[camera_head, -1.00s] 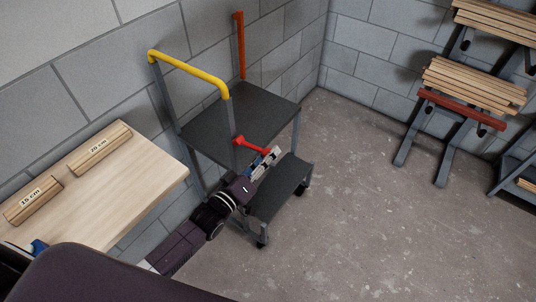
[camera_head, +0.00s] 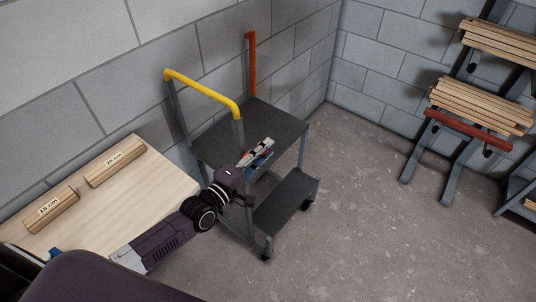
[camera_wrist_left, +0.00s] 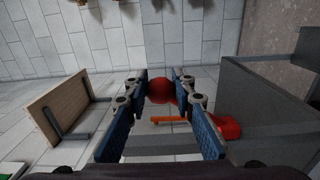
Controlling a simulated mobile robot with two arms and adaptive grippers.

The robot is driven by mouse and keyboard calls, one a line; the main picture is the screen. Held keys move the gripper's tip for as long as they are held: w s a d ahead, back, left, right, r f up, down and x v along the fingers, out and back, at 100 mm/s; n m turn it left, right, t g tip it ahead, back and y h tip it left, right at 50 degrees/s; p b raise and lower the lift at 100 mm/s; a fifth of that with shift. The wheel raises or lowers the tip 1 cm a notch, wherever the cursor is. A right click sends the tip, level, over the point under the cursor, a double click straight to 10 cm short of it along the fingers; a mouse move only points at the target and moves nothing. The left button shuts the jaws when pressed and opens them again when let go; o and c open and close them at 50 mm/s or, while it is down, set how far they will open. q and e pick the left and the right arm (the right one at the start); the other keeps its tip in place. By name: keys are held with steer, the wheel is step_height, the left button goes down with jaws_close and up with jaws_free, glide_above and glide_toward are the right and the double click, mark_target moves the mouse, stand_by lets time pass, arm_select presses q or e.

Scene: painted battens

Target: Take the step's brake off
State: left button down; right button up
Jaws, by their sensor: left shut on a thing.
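The step (camera_head: 285,205) is a dark grey two-tread rolling stand with a yellow handrail (camera_head: 205,90), beside the wall. My left gripper (camera_head: 262,147) is over the near edge of its upper tread (camera_head: 270,122). In the left wrist view, its blue-padded fingers (camera_wrist_left: 162,92) are shut on the red knob (camera_wrist_left: 161,87) of the brake lever. A red hub (camera_wrist_left: 228,128) shows at the grey frame, right of the fingers. In the head view, the gripper covers most of the lever. My right gripper is out of view.
A wooden table (camera_head: 150,195) with two labelled battens (camera_head: 115,163) stands left of the step. An orange-red upright (camera_head: 252,65) rises behind the step. A rack of battens (camera_head: 480,105) stands at the right. The concrete floor (camera_head: 370,220) between is clear.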

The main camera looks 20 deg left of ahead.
arm_select(q)
steer(key=shift+w+a+r, duration=0.2)
steer(key=shift+a+r, duration=0.15)
steer(key=shift+r, duration=0.05)
steer(key=c, duration=1.7)
jaws_free()
steer(key=shift+o, duration=0.4)
steer(key=shift+f, duration=0.15)
steer(key=shift+s+f, duration=0.1)
steer(key=shift+f, duration=0.05)
steer(key=shift+s+a, duration=0.15)
steer(key=shift+s, duration=0.25)
steer(key=v, duration=1.1)
